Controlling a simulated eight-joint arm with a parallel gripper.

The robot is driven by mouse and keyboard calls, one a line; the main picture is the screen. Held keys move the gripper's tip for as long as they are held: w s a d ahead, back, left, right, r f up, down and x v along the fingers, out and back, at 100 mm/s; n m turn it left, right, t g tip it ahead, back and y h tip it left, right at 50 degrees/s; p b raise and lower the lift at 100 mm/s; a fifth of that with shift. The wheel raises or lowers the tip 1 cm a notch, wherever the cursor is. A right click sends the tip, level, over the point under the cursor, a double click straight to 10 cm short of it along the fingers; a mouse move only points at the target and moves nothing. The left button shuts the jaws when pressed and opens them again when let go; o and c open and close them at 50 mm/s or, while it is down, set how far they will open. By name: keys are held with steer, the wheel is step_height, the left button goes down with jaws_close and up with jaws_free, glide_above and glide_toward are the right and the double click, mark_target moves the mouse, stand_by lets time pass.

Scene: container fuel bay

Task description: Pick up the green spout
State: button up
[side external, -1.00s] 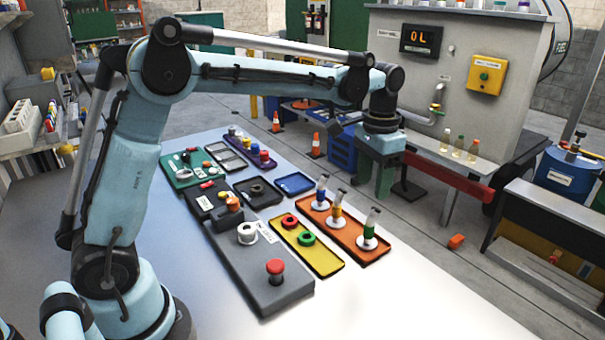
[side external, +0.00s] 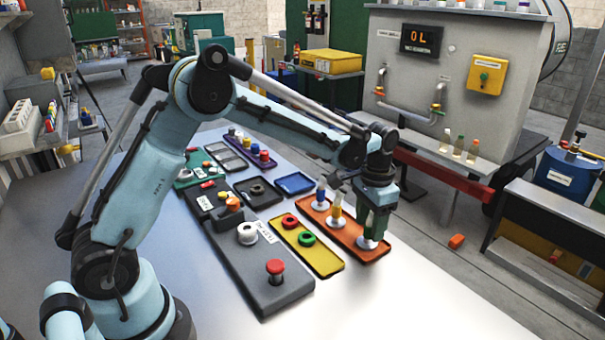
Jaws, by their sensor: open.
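The green spout stands on a white round base (side external: 367,243) at the right end of the orange tray (side external: 375,256). Its upper part is hidden by my gripper (side external: 375,226), which points down over it. The fingers are open and appear to be around or just beside the spout; I cannot tell whether they touch it. A spout with a yellow band (side external: 336,211) and a spout with a blue band (side external: 320,194) stand upright to its left on the same tray.
A yellow tray (side external: 326,269) with a red ring (side external: 290,222) and a green ring (side external: 307,239) lies left of the orange tray. A grey panel (side external: 243,276) with a red button (side external: 274,267) is further left. The table's front right is clear.

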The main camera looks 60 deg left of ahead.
steer(key=shift+f, duration=0.6)
jaws_close()
